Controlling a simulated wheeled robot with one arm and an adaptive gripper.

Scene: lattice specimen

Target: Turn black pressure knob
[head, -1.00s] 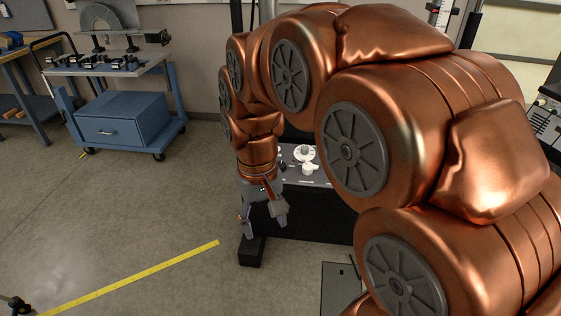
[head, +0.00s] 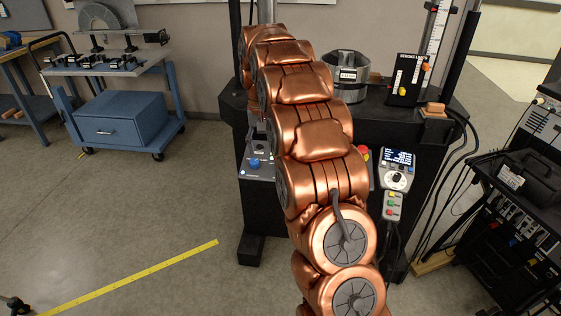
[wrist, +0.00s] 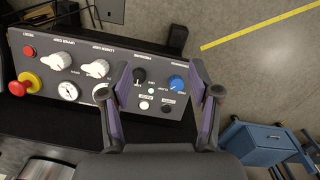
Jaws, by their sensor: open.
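The black knob (wrist: 139,75) is on the dark grey control panel (wrist: 80,91) in the wrist view. It has a white pointer mark. My gripper (wrist: 161,70) is open and empty, and its fingers frame the panel's right end in this view. The black knob appears between the fingers, close to the left one. The gap between the fingers and the knob cannot be judged. A blue knob (wrist: 177,82) also appears between the fingers, near the right one. In the head view my arm hides the gripper and much of the panel (head: 259,170).
White knobs (wrist: 95,69), a gauge (wrist: 68,92) and a red emergency button (wrist: 26,84) share the panel. A pendant (head: 396,170) hangs on the black machine. A blue cart (head: 122,120) stands at left. The floor between has free room.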

